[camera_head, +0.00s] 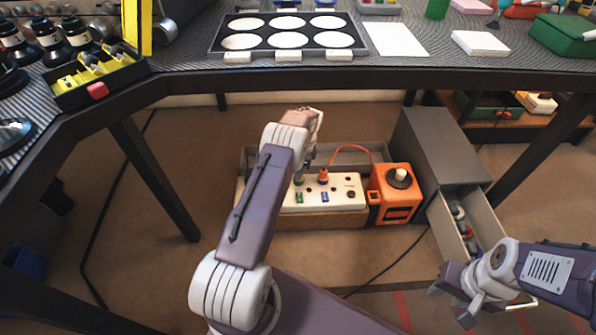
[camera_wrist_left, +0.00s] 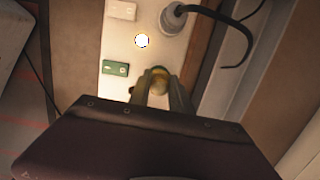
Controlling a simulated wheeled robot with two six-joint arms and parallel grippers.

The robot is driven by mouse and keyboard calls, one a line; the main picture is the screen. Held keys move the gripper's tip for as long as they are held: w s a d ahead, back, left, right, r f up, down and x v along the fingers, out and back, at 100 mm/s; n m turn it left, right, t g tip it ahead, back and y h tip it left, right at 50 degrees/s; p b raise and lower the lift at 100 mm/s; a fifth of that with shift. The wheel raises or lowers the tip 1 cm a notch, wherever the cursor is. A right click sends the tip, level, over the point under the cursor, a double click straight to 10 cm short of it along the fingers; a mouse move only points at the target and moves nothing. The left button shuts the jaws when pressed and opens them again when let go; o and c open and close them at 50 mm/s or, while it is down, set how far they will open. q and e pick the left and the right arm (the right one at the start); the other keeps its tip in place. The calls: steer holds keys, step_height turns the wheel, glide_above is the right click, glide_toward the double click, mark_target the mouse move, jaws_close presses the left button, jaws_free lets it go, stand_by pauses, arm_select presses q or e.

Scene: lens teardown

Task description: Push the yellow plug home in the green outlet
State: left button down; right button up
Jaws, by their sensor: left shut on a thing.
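The white power strip (camera_head: 343,203) lies in a box under the table; a green label (camera_head: 299,198) marks one outlet. The strip and green label (camera_wrist_left: 115,68) also show in the wrist view. My left gripper (camera_head: 301,178) reaches down over the strip beside the green label. In the wrist view my left gripper (camera_wrist_left: 162,92) is shut on the yellow plug (camera_wrist_left: 160,73), partly hidden between the fingers. I cannot tell how deep the plug sits. My right gripper (camera_head: 452,304) is open and empty at lower right.
An orange plug (camera_head: 323,174) with a cord stands in the strip close by. An orange box (camera_head: 395,190) with a knob stands right of it. A grey cabinet (camera_head: 436,148) has an open drawer (camera_head: 478,208).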

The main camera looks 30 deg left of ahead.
arm_select(q)
steer(key=c, duration=1.1)
jaws_free()
steer(key=r+p, duration=0.1)
steer(key=r, duration=0.1)
steer(key=r+p, duration=0.2)
steer(key=r, duration=0.1)
steer(key=d+r+p, duration=0.1)
steer(key=r+p, duration=0.1)
steer(key=shift+w+r, duration=0.25)
steer(key=shift+r, duration=0.05)
steer(key=shift+f, duration=0.15)
